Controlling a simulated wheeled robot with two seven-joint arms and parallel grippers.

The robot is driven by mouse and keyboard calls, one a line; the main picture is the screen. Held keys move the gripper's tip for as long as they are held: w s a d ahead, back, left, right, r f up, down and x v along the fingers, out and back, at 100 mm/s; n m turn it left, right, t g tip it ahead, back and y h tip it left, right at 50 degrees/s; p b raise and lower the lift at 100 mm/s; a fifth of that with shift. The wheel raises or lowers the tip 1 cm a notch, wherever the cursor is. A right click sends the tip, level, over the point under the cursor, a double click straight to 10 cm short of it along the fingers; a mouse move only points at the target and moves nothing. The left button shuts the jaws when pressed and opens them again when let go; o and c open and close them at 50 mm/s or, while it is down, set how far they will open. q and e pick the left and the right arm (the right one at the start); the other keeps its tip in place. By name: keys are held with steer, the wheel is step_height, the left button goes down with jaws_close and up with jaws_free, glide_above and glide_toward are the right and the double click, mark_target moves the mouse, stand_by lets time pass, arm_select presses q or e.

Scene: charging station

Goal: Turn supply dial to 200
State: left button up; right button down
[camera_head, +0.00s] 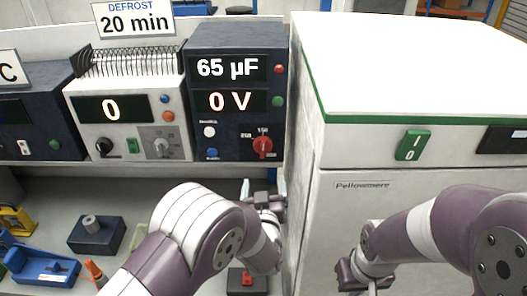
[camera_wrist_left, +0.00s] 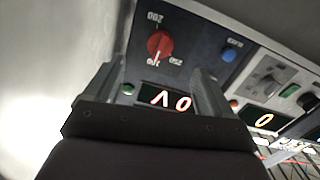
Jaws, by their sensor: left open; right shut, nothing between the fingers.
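The red dial (camera_head: 263,145) is on the lower right front of a dark blue unit (camera_head: 232,40). The unit's displays read 65 µF and 0 V. In the left wrist view the red dial (camera_wrist_left: 160,45) appears upside down, with small printed numbers around it; one looks like 200, but the pointer's setting is hard to read. My left gripper (camera_head: 263,190) is open below the dial. In its wrist view the two fingers (camera_wrist_left: 161,70) stand either side of the dial's line, apart from it. My right gripper (camera_head: 372,284) is shut and empty at the lower right, partly cut off.
A white unit (camera_head: 115,138) reading 0, with a grey knob, stands left of the blue unit. A large white cabinet (camera_head: 335,190) with a green switch (camera_head: 413,145) rises close to the right.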

arm_select(q)
steer(key=p, duration=0.2)
glide_toward(263, 153)
steer(key=w, duration=0.1)
steer(key=w+p, duration=0.2)
steer(key=w, duration=0.5)
steer(key=shift+w+d+p, duration=0.1)
steer(key=shift+w+p, duration=0.25)
steer(key=shift+p, duration=0.05)
steer(key=shift+w+f, duration=0.1)
steer(key=shift+w, duration=0.4)
steer(key=shift+c, duration=0.4)
steer(key=c, duration=1)
